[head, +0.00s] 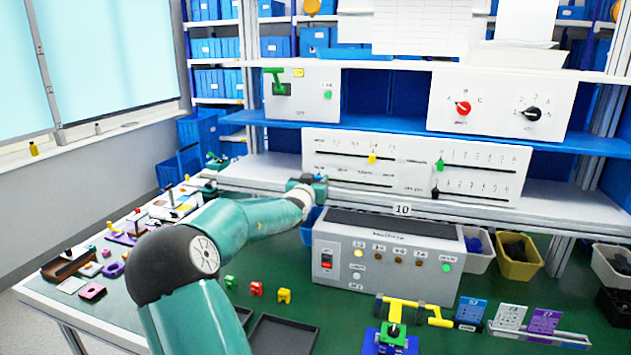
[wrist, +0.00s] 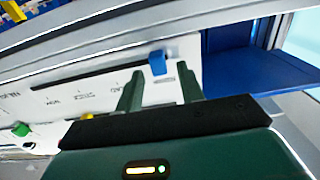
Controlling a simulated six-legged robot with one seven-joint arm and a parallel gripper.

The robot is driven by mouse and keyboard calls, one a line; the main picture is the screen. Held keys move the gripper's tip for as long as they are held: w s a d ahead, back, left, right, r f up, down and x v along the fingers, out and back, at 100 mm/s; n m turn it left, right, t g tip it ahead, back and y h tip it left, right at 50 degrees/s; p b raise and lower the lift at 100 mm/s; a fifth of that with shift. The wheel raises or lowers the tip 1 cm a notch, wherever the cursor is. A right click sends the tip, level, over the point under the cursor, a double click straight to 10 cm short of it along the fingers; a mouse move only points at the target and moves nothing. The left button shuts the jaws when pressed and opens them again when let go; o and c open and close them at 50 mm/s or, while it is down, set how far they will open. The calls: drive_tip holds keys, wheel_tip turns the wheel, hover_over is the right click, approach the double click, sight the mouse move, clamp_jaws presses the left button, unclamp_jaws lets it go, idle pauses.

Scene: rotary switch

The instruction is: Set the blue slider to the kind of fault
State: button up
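The white slider panel (head: 465,172) stands upright on the shelf behind the bench; in the wrist view its face (wrist: 62,100) appears tilted. The blue slider (wrist: 158,62) sits at one end of a dark slot, near the panel's edge. My gripper (wrist: 161,70) is open, its two dark green fingers spread on either side of the blue slider in the picture. I cannot tell whether a finger touches it. In the head view my gripper (head: 312,181) is at the panel's lower left, and the slider's labels there are partly hidden by it.
The panel also carries a yellow slider (head: 372,159), a green slider (head: 439,164) and a black slider (head: 435,193). A grey box (head: 385,262) with lamps and a red switch stands below. A blue shelf (head: 385,124) runs above the panel.

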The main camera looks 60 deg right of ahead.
clamp_jaws()
drive_tip(key=s, duration=0.4)
drive_tip(key=s+d, duration=0.1)
drive_tip(key=s, duration=0.2)
drive_tip(key=shift+w, duration=0.1)
unclamp_jaws()
